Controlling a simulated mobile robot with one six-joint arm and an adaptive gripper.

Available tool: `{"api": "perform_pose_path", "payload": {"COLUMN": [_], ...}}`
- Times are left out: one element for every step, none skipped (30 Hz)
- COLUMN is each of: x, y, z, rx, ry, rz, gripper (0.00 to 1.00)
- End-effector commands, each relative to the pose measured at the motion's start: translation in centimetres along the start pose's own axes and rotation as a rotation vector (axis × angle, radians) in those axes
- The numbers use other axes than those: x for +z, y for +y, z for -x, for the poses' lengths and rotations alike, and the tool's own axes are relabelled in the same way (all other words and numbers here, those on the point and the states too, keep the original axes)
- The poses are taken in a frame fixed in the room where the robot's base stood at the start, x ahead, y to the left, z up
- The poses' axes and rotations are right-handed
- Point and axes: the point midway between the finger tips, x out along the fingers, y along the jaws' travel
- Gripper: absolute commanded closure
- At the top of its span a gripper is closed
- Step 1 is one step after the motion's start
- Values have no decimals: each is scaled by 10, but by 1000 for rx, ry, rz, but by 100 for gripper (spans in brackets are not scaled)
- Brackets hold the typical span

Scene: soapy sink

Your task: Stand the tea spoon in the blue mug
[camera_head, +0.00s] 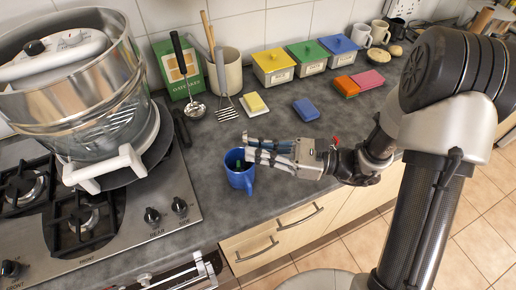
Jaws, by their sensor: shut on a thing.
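The blue mug (238,178) stands upright on the dark grey counter, near its front edge and right of the hob. My gripper (249,149) reaches in from the right, with its fingertips above the mug's rim on the right side. It is shut on a thin thing that seems to be the tea spoon, mostly hidden by the fingers. A small green piece shows inside the mug's mouth below the fingertips; I cannot tell whether it belongs to the spoon or whether it touches the mug.
A hob with a large glass-bowled appliance (75,75) stands left. Lidded tubs (273,68) line the wall. Counter around the mug is clear.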

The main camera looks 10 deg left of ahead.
Motion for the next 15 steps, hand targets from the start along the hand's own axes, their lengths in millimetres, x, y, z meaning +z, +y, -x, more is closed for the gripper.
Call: {"api": "perform_pose_path", "payload": {"x": [0,0,0,0,0,0,0,0,0,0,0,0,0,0,0], "y": [0,0,0,0,0,0,0,0,0,0,0,0,0,0,0], "z": [0,0,0,0,0,0,0,0,0,0,0,0,0,0,0], "rx": [0,0,0,0,0,0,0,0,0,0,0,0,0,0,0], "ry": [0,0,0,0,0,0,0,0,0,0,0,0,0,0,0], "rz": [0,0,0,0,0,0,0,0,0,0,0,0,0,0,0], "gripper": [100,100,100,100,89,86,84,82,80,78,76,73,71,69,68]}}
